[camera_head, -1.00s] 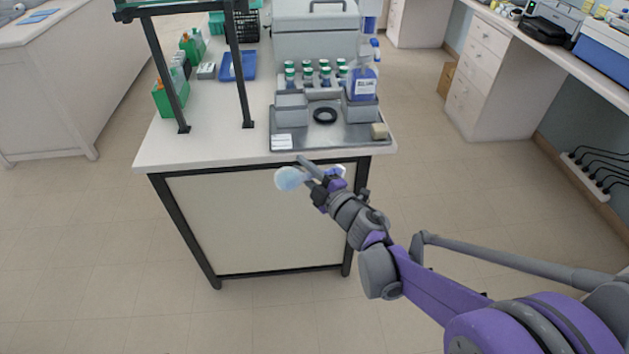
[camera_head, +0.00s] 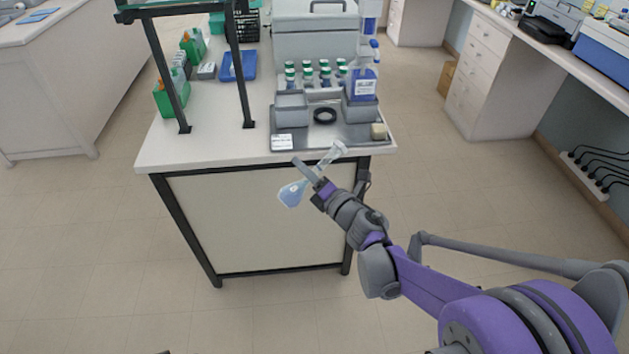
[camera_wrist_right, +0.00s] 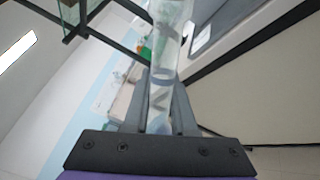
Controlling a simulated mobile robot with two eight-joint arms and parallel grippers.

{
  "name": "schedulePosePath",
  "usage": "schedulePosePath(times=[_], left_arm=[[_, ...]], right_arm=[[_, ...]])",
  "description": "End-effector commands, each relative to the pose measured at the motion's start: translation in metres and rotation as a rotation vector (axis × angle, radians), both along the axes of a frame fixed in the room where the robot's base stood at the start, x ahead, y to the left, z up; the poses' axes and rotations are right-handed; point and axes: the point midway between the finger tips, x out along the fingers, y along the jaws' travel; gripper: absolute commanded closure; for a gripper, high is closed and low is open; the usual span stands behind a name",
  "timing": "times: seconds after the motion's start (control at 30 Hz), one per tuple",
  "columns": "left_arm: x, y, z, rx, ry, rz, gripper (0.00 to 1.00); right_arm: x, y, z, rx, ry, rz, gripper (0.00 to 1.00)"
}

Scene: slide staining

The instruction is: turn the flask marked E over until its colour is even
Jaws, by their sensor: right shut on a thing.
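The flask (camera_head: 293,193) is clear glass with a round bulb and a long neck, and pale blue liquid sits in the bulb. My right gripper (camera_head: 314,176) is shut on its neck in front of the bench edge. The flask is tilted, bulb at lower left and mouth at upper right. In the right wrist view the clear neck (camera_wrist_right: 168,50) runs up between the fingers of the gripper (camera_wrist_right: 160,105). I cannot read a letter on it. My left gripper is not in view.
A metal tray (camera_head: 350,141) on the bench holds grey bins, a black ring (camera_head: 325,115) and a sponge (camera_head: 379,131). Several green-capped bottles (camera_head: 308,74) and a blue spray bottle (camera_head: 366,84) stand behind. A black frame (camera_head: 241,80) stands at left. The space before the bench is free.

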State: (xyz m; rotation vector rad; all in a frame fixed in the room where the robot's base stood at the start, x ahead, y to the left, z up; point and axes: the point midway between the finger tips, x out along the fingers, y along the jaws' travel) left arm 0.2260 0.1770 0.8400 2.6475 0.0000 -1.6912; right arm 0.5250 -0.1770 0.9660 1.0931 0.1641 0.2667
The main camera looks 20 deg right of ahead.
Motion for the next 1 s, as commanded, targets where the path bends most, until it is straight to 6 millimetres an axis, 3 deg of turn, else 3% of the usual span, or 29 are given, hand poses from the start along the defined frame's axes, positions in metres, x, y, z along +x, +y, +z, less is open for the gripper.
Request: schedulePosePath(times=[1.0], left_arm=[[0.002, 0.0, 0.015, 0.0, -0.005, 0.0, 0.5]], right_arm=[[0.0, 0.0, 0.001, -0.931, -0.287, 0.0, 1.0]])
